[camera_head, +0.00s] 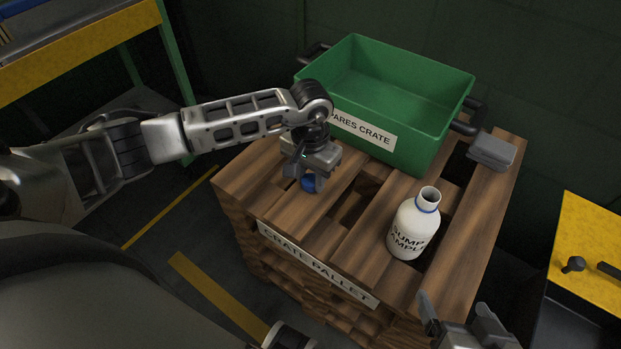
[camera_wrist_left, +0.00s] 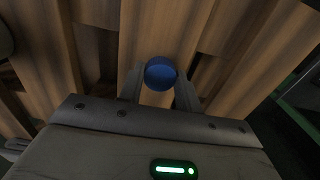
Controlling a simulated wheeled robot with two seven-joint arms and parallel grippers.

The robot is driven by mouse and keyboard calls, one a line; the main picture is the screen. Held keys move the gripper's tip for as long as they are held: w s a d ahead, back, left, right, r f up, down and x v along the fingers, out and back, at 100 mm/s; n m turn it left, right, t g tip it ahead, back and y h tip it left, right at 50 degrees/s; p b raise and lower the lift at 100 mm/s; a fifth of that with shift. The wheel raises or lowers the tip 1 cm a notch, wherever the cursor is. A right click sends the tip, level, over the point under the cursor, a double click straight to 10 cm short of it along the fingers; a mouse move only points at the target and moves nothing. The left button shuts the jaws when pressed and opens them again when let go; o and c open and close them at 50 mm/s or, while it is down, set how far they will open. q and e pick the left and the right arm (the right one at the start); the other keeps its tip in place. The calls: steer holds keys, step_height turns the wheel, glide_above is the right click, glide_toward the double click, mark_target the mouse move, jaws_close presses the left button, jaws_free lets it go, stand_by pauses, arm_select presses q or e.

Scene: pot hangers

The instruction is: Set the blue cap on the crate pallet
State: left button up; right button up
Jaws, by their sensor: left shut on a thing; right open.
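The blue cap (camera_head: 309,184) is between the fingers of my left gripper (camera_head: 304,178), over the left part of the crate pallet (camera_head: 318,232). In the left wrist view the cap (camera_wrist_left: 160,73) sits between the two fingertips, with wooden slats behind it. I cannot tell whether the cap touches the slats. My left gripper is shut on the cap and points down. My right gripper (camera_head: 457,312) is open and empty at the lower right, in front of the pallet's right corner.
A white bottle (camera_head: 411,232) with an open neck stands on the pallet's front right. A green crate (camera_head: 405,95) sits at the back of the pallet. A grey block (camera_head: 491,151) lies to its right. Gaps run between the slats. A yellow-topped surface (camera_head: 590,240) is at right.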

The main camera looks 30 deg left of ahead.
arm_select(q)
steer(key=shift+f, duration=0.5)
arm_select(e)
steer(key=shift+f, duration=0.2)
steer(key=shift+s+f, duration=0.1)
steer(key=shift+f, duration=0.1)
arm_select(q)
steer(key=shift+f, duration=0.1)
arm_select(e)
steer(key=shift+a+f, duration=0.1)
steer(key=shift+f, duration=0.15)
arm_select(q)
steer(key=o, duration=1.1)
steer(key=shift+c, duration=0.2)
arm_select(e)
steer(key=shift+r, duration=0.1)
